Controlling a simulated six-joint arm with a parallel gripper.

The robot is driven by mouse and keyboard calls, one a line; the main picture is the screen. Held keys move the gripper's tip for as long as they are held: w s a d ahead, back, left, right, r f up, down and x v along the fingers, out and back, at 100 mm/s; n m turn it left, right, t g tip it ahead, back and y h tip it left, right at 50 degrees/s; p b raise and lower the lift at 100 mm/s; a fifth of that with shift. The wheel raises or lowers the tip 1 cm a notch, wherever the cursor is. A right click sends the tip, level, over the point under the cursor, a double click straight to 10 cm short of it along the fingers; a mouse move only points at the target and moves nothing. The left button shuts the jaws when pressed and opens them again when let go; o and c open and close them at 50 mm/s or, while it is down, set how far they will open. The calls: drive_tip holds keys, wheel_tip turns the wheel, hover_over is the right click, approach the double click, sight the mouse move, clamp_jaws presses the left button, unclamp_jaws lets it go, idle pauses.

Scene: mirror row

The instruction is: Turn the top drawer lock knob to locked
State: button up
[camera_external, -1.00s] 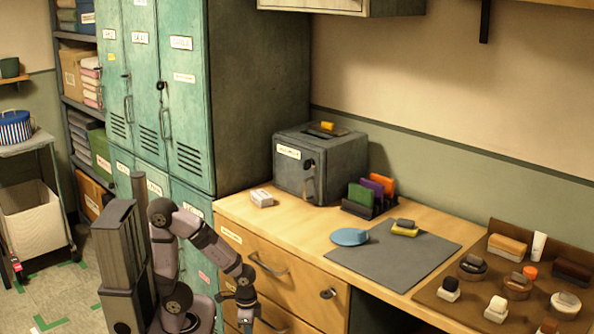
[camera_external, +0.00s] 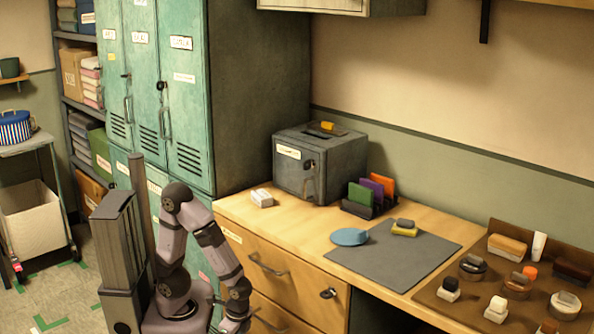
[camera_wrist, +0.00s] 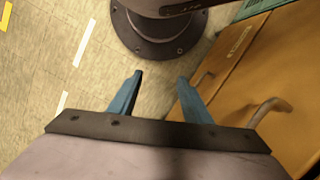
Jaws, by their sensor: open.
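The lock knob (camera_external: 328,293) is a small dark round piece with a pale middle, at the right end of the top drawer front (camera_external: 290,284). Its exact turn is too small to tell. The drawer is shut, with a bar handle (camera_external: 268,267) left of the knob. My gripper (camera_external: 236,324) hangs low at the bottom edge of the external view, left of the knob and below it, apart from it. In the wrist view my gripper (camera_wrist: 159,77) is open and empty, its two blue fingers over the floor beside the drawers. The knob is not recognisable in the wrist view.
A lower drawer handle (camera_external: 270,325) juts out near my gripper. The wooden counter (camera_external: 280,220) overhangs the drawers and bears a grey box (camera_external: 345,160) and a grey mat (camera_external: 395,268). Green lockers (camera_external: 185,120) stand behind my arm. Floor (camera_wrist: 60,60) is clear left of the drawers.

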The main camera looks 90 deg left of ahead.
drive_tip(key=s+d+r+m+y+p, duration=0.2)
drive_tip(key=d+m+p, duration=0.1)
drive_tip(key=d+p, duration=0.1)
drive_tip(key=m+t+y+p, duration=0.4)
drive_tip(key=m+t+y, duration=0.6)
drive_tip(key=m+t, duration=0.7)
approach(323, 296)
drive_tip(key=w+r+m+g, duration=0.2)
drive_tip(key=shift+s+a+f, duration=0.1)
drive_tip(key=shift+a+f, duration=0.15)
drive_tip(key=shift+a, duration=0.25)
drive_tip(key=shift+x, duration=3.7)
drive_tip(key=shift+f, duration=0.15)
